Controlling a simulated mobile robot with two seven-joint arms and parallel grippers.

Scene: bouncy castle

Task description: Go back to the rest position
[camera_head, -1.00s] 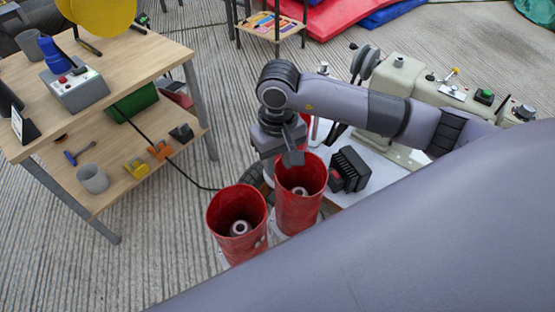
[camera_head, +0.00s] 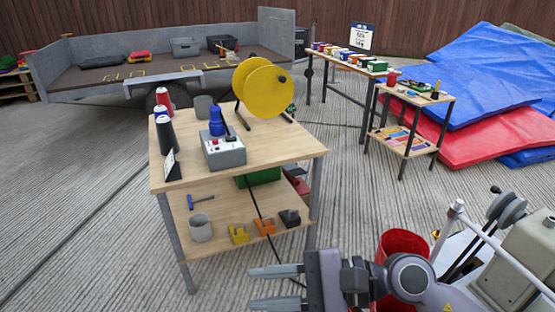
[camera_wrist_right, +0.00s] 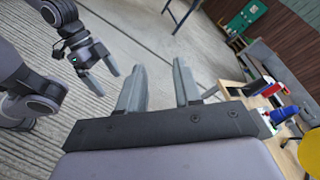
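My right gripper (camera_head: 276,287) is at the bottom middle of the head view, pointing left, with its two fingers apart and nothing between them. In the right wrist view the same gripper (camera_wrist_right: 158,88) shows two parted fingers over bare floor. My left gripper (camera_wrist_right: 104,74) shows at the upper left of the right wrist view. Its fingers are apart and empty. The left arm is not in the head view.
A wooden workbench (camera_head: 280,150) with a yellow reel (camera_head: 257,85) stands left of and beyond my right gripper. A red bin (camera_head: 403,243) is partly hidden behind my right arm, near a beige machine (camera_head: 525,250). The floor at left is bare.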

